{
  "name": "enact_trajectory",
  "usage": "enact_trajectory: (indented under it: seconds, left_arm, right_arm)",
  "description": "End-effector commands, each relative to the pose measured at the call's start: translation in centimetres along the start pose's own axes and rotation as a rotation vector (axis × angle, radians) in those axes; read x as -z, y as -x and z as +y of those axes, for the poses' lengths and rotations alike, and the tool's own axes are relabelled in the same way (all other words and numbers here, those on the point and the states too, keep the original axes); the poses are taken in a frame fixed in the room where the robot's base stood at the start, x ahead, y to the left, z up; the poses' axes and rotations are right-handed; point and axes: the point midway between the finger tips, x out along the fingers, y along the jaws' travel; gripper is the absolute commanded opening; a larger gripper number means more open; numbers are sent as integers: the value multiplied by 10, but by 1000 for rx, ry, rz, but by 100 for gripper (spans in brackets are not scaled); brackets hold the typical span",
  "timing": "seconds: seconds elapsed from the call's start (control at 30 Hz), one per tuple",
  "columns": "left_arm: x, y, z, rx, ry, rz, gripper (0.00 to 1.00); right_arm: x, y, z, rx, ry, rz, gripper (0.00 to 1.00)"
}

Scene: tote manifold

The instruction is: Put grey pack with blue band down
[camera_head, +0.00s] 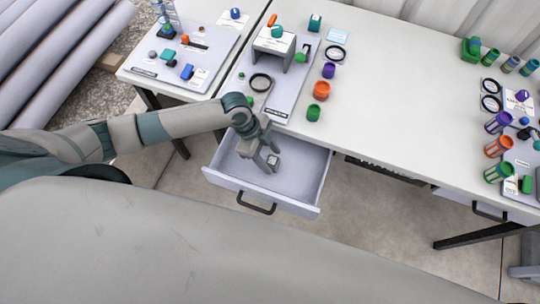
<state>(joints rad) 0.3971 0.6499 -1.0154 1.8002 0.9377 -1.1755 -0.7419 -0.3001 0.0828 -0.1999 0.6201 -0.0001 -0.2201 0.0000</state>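My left gripper (270,159) reaches down into the open drawer (308,178) under the table, its fingers spread apart. A small greyish block with a dark and pale face (273,159) shows at the fingertips, inside the drawer. It may be the grey pack, but no blue band can be made out. I cannot tell whether the fingers press on it or stand clear, nor whether it rests on the drawer floor. My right gripper is not in view.
The drawer's front with its dark handle (256,204) faces me. Above it, a grey board (288,100) holds a small stand (274,43) and a black ring (261,82). An orange cylinder (321,90) and a green one (313,113) stand beside it. The table's middle (410,90) is clear.

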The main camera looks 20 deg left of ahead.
Motion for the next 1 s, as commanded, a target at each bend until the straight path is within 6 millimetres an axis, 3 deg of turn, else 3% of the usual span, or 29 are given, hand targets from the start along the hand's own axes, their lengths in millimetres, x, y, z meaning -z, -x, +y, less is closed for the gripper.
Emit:
enact_trajectory:
  seconds: [0.47, 0.67, 1.0]
  left_arm:
    - [0, 8, -1, 2, -1, 0, 49]
    - [0, 32, -1, 3, -2, 0, 49]
    - [0, 91, -1, 2, -1, 0, 49]
  right_arm:
    - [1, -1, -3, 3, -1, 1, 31]
    - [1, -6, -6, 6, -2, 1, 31]
    - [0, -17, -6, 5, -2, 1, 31]
